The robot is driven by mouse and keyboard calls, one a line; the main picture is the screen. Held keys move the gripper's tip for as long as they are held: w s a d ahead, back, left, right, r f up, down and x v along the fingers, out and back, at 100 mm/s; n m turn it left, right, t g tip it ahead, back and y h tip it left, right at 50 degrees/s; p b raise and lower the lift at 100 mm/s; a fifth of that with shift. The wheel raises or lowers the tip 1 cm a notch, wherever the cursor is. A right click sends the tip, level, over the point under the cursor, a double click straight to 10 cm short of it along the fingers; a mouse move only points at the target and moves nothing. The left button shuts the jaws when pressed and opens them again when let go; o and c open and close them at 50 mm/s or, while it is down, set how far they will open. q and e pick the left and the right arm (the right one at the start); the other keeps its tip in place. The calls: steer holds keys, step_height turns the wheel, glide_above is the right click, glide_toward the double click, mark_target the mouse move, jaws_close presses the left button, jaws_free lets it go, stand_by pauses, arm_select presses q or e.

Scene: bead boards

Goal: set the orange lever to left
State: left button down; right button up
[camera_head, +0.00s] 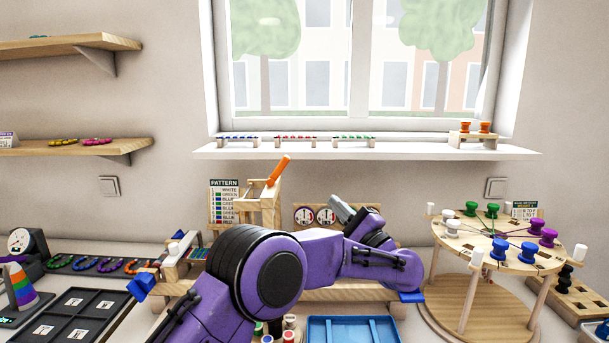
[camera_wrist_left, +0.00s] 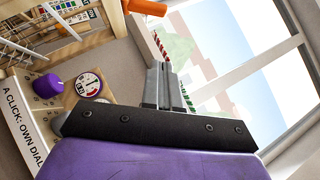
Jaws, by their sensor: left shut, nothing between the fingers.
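The orange lever (camera_head: 278,171) stands on top of a wooden frame (camera_head: 268,208) behind my arm, tilted with its upper end to the right. Its orange end also shows at the top edge of the left wrist view (camera_wrist_left: 146,7), with the rest cut off. My left gripper (camera_head: 337,206) is to the right of the lever and lower in the head view, apart from it. In the left wrist view its grey fingers (camera_wrist_left: 165,85) are shut together with nothing between them. My right gripper is not in view.
A pattern card (camera_head: 223,203) stands left of the lever frame. Round dials (camera_head: 325,216) are behind my gripper; a purple knob (camera_wrist_left: 47,86) sits beside them. A round wooden table with spools (camera_head: 513,257) stands at right. The window sill (camera_head: 370,152) is above.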

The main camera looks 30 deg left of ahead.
arm_select(q)
steer(key=s, duration=0.1)
steer(key=p, duration=0.8)
glide_toward(279, 170)
steer(key=w+a+r, duration=0.3)
steer(key=w+r, duration=0.1)
steer(key=shift+a+r, duration=0.15)
steer(key=shift+a, duration=0.1)
steer(key=shift+w+b, duration=0.15)
steer(key=shift+b, duration=0.2)
